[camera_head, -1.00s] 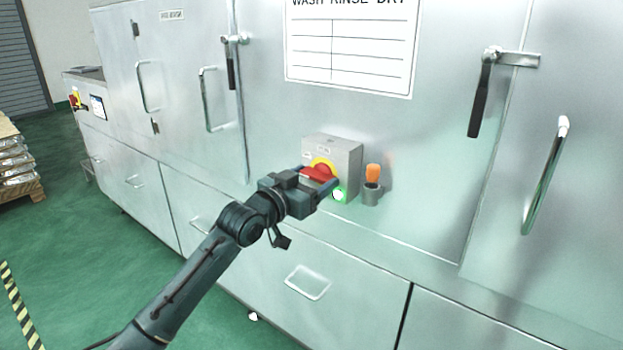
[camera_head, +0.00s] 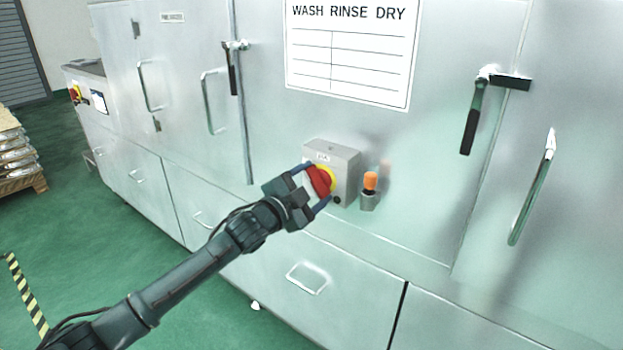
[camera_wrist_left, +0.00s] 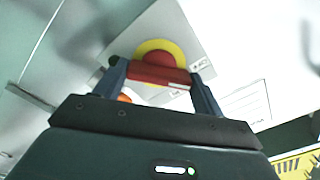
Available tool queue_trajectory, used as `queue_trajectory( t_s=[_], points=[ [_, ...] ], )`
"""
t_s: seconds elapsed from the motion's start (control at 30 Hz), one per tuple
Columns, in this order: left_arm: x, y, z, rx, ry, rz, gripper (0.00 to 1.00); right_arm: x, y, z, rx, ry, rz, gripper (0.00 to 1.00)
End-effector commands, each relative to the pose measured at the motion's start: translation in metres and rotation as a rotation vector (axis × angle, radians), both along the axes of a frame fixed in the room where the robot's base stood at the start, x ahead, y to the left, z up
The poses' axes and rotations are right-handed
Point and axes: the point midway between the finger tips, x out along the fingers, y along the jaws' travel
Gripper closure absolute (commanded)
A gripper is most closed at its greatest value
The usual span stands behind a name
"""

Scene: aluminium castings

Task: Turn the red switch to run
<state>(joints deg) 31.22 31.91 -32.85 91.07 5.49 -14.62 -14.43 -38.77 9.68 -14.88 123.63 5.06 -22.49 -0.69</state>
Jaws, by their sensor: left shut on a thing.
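The red switch (camera_head: 319,180) is a red handle on a yellow disc, on the front of a grey box (camera_head: 346,165) fixed to the steel washer. My left gripper (camera_head: 317,184) is shut on the red handle, with one finger at its upper left and the other at its lower right. In the left wrist view, the red handle (camera_wrist_left: 160,73) lies across between the two fingers, with the yellow disc behind it. The small round lamp (camera_head: 337,200) low on the box is dark. The switch position labels are too small to read. My right gripper is not in view.
An orange-topped piece (camera_head: 370,181) stands in a grey holder (camera_head: 368,201) just right of the box. A black-gripped latch lever (camera_head: 470,125) and a door handle (camera_head: 532,188) stick out farther right. A white wash-rinse-dry sign (camera_head: 348,55) hangs above.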

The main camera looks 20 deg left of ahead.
Motion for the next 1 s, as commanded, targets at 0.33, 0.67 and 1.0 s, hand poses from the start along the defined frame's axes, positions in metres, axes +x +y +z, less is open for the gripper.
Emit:
queue_trajectory(
  t_s=[0.33,0.67,1.0],
  points=[
    [0.0,-0.001,0.002,0.308,-0.111,-0.001,0.54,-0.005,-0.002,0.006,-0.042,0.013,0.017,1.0],
    [0.0,-0.001,0.001,0.535,-0.195,-0.001,0.54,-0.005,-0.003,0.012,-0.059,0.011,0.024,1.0],
    [0.0,-0.001,0.001,0.646,-0.236,0.0,0.54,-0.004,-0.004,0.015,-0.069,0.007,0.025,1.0]
  ],
)
